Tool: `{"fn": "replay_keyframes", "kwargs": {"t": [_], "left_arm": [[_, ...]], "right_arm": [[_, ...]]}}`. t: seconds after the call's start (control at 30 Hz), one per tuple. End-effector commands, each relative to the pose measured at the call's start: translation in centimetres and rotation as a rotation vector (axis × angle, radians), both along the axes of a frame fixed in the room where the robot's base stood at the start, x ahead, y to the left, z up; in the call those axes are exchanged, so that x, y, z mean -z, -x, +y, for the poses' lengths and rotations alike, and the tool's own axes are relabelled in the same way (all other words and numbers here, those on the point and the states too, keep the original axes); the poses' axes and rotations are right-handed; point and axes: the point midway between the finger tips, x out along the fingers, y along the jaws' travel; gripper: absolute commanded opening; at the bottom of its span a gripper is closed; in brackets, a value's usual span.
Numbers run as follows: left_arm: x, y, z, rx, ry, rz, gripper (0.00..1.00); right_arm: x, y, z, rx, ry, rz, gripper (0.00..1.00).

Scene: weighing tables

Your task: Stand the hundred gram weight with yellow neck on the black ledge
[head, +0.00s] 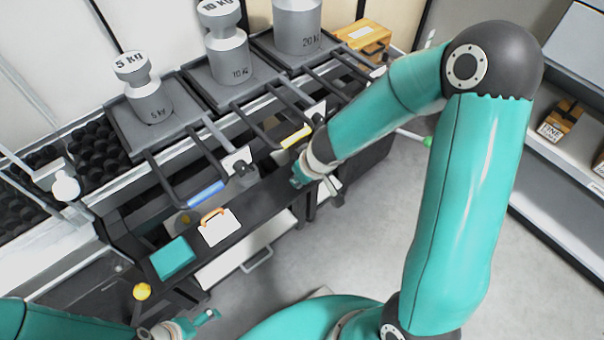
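The black ledge (258,205) runs along the front of the weighing tables. I cannot make out a weight with a yellow neck for certain. A small yellowish item (185,219) shows in the dark space behind the ledge, too small to identify. My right gripper (301,178) is low at the ledge's right part, mostly hidden by its own wrist; whether it holds anything cannot be seen. My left gripper (208,317) is at the bottom left, in front of the ledge and apart from it; its opening is unclear.
A teal block (173,258) and a white card with an orange loop (219,228) are on the ledge's left part. Large 5 kg (147,95), 10 kg (229,60) and 20 kg (297,28) weights stand behind. Bars with blue (205,194) and yellow (296,137) grips project forward.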

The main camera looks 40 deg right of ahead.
Motion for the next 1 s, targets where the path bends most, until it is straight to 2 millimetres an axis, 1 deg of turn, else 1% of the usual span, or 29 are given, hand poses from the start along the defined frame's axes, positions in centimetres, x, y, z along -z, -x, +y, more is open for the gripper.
{"fn": "replay_keyframes", "kwargs": {"t": [0.13, 0.23, 0.27, 0.4, 0.77, 0.87, 1.0], "left_arm": [[0.0, -0.1, 0.0, -0.001, 0.000, -0.002, 1.00], [0.4, -0.1, 0.0, 0.000, 0.000, -0.001, 1.00], [0.3, 0.0, 0.0, 0.000, 0.000, -0.001, 1.00], [0.2, 0.0, 0.0, 0.000, 0.000, -0.001, 1.00], [-0.1, 0.0, 0.0, 0.000, 0.000, -0.001, 1.00], [-0.6, -0.1, 0.0, 0.000, 0.000, -0.001, 1.00], [-2.1, -0.1, 0.0, 0.000, 0.000, -0.001, 1.00]], "right_arm": [[0.0, -0.1, 0.2, -0.005, 0.001, 0.000, 0.00], [0.3, 0.0, 0.1, -0.003, 0.000, 0.000, 0.00], [0.3, 0.0, 0.1, -0.002, 0.001, 0.000, 0.21], [0.2, 0.1, -0.1, 0.001, 0.001, 0.001, 0.44], [-0.1, 0.2, -0.2, 0.005, 0.000, 0.001, 0.44], [-0.8, 0.4, -0.2, 0.005, 0.000, 0.001, 0.44], [-3.1, 1.1, -0.4, 0.008, 0.000, -0.001, 0.44]]}}
